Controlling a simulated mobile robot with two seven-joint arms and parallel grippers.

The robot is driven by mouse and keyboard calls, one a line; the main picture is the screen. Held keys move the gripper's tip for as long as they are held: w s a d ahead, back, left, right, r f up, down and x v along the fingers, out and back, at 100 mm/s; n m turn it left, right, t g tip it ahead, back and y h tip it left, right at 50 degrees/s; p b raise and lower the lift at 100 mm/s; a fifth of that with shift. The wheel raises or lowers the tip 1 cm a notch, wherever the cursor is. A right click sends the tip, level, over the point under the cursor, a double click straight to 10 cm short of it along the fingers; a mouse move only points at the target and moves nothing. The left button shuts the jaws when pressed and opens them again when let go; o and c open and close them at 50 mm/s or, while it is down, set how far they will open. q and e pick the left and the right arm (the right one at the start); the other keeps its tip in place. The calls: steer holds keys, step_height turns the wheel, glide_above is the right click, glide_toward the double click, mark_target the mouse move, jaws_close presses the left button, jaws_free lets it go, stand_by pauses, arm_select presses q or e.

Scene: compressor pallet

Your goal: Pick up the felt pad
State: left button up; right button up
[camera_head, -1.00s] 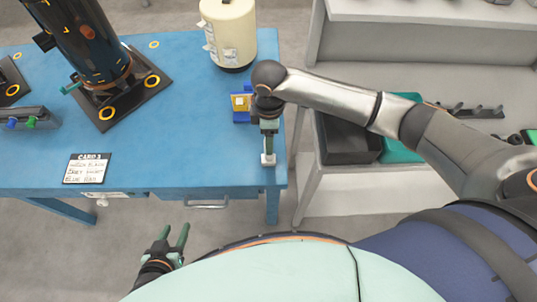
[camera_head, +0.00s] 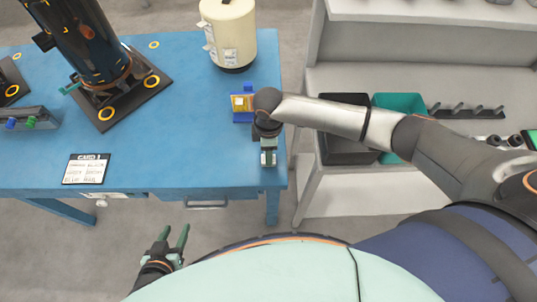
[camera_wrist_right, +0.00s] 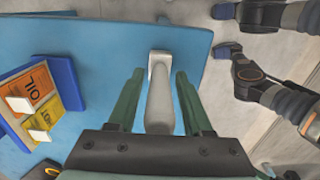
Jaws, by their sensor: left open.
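A long pale grey-white piece, most likely the felt pad (camera_wrist_right: 161,90), lies near the blue table's edge in the right wrist view. Its far end is wider. My right gripper (camera_wrist_right: 160,98) is open around it, one green finger on each side, with a gap on both sides. In the head view my right gripper (camera_head: 268,156) points down at the table's right front corner and hides most of the piece. My left gripper (camera_head: 175,237) is open and empty, in front of the table and away from the piece.
A blue holder (camera_head: 237,116) with orange and yellow oil packs (camera_wrist_right: 36,85) stands close to the right gripper. A cream canister (camera_head: 229,35), a dark compressor (camera_head: 88,45) and a card (camera_head: 86,169) are on the blue table (camera_head: 180,120). Bins (camera_head: 345,148) stand at right.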

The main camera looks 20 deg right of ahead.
jaws_close()
stand_by(0.5)
